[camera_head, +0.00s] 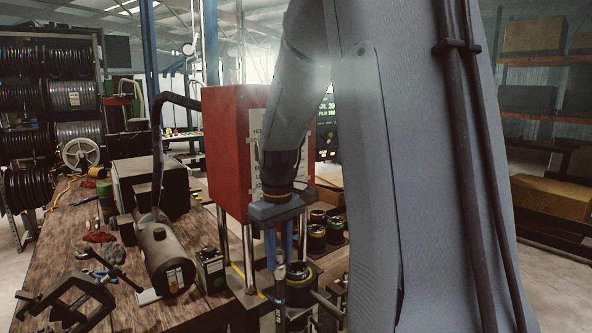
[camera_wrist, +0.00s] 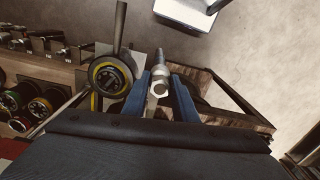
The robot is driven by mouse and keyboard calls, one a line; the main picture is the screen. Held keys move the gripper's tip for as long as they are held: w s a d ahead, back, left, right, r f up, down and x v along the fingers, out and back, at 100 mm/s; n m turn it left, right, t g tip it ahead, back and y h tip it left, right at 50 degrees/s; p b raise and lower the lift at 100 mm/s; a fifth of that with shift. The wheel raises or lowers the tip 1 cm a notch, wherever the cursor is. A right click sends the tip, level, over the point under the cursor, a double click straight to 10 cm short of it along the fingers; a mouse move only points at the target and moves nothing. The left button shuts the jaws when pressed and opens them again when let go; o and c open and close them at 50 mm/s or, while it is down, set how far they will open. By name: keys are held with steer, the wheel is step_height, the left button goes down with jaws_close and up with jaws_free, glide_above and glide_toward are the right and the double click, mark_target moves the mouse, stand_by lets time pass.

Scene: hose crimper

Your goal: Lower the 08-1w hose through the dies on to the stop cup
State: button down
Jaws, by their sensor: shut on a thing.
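My gripper (camera_head: 283,250) points down with its blue fingers shut on the hose (camera_head: 280,292), whose dark body hangs below the fingertips. In the wrist view the fingers (camera_wrist: 162,100) sit either side of a silver hex fitting (camera_wrist: 159,86) at the hose's end. A round black part with a yellow ring (camera_wrist: 110,76), which looks like the die head, is left of the hose in the wrist view. The hose appears beside it, not over its centre. In the head view the round part (camera_head: 296,270) is partly behind the hose. I cannot make out the stop cup.
A red crimper housing (camera_head: 228,140) stands on steel posts behind my gripper. The wooden bench (camera_head: 80,215) carries a grey motor cylinder (camera_head: 165,255), a small black box (camera_head: 211,270) and loose tools. Several die sets (camera_head: 317,235) stand behind the gripper. My arm hides much of the right.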

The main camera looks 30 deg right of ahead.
steer(key=s+d+r+n, duration=0.1)
steer(key=s+d+r, duration=0.1)
steer(key=d+r, duration=0.3)
steer(key=s+d+r, duration=0.3)
steer(key=d+r, duration=0.3)
steer(key=r, duration=0.6)
steer(key=shift+s+r+n, duration=0.2)
steer(key=shift+s+n, duration=0.05)
steer(key=shift+n, duration=0.15)
steer(key=shift+d, duration=0.1)
